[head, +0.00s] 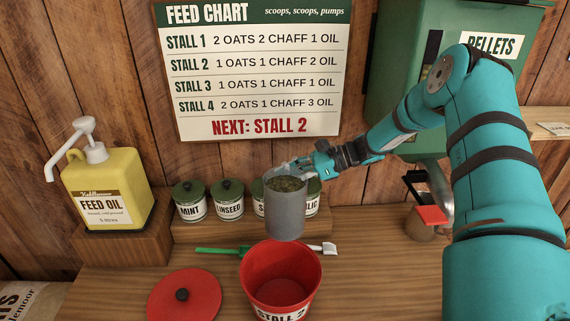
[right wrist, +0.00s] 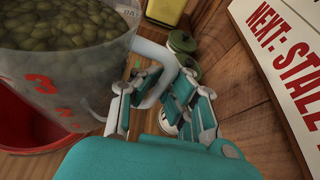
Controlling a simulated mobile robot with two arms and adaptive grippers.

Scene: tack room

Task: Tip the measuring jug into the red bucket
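The measuring jug (head: 286,212) is a clear grey container filled with greenish-brown pellets. It is upright in the air, just behind and above the red bucket (head: 258,280). The bucket stands on the counter, labelled STALL 2, and the part of its inside that shows is bare. My right gripper (head: 302,171) is shut on the jug's handle. In the right wrist view the jug (right wrist: 70,75) is close on the left, with the fingers (right wrist: 165,100) around the pale handle; the red bucket (right wrist: 30,125) shows below it. My left gripper is not in view.
A red lid (head: 184,296) lies left of the bucket. A green and white tool (head: 222,250) lies behind it. Lidded tins (head: 229,200) stand on a low shelf, with a yellow oil pump bottle (head: 108,190) at left. A green pellet dispenser (head: 410,70) hangs at right.

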